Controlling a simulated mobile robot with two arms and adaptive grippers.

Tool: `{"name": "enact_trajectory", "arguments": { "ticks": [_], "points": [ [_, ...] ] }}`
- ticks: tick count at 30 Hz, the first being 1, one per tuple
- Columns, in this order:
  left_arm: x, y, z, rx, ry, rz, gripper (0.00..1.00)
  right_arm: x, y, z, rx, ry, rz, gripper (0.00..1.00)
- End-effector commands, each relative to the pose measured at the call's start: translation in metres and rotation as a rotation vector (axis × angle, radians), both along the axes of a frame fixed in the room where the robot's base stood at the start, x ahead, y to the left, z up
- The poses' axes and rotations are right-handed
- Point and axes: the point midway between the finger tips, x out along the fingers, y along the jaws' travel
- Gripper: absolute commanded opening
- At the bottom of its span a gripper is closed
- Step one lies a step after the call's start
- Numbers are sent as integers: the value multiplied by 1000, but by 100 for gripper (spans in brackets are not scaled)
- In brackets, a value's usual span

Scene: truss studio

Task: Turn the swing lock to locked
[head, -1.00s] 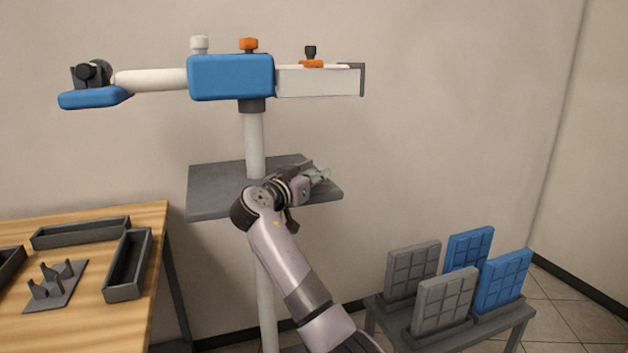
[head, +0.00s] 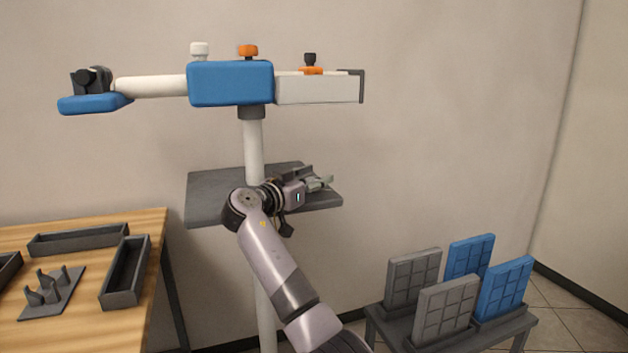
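A blue block (head: 230,84) sits on top of a white post (head: 253,147). An orange knob (head: 248,51) and a white knob (head: 199,50) stand on the block. An orange piece with a black knob (head: 310,61) sits on the white bar (head: 315,90) to the right. I cannot tell which of these is the swing lock, or its setting. My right gripper (head: 323,183) is in front of the grey shelf, below the bar and apart from the knobs. Its fingers point right and are too small to tell open or shut. My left gripper is not in view.
The grey shelf (head: 206,203) is on the post. A white arm with a blue pad (head: 92,103) extends left. A wooden table (head: 75,232) with dark trays stands left. A low stand (head: 420,340) at right bears grey and blue panels. The wall above is clear.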

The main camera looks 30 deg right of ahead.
Motion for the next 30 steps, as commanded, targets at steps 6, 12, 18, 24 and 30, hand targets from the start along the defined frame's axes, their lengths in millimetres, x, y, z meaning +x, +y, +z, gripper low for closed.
{"name": "enact_trajectory", "arguments": {
  "ticks": [6, 12, 18, 24, 30],
  "points": [
    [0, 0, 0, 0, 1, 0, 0, 0, 0, -2, 2, 2, 0, 53],
    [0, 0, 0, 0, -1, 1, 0, 0, 1, -2, 2, 2, 0, 53],
    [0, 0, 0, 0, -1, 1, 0, -5, 19, -3, 2, 2, 4, 53],
    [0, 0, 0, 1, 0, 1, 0, -19, 59, -3, 4, 1, 5, 53],
    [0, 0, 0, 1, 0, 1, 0, -32, 94, -3, 3, 2, 3, 53]
  ]
}}
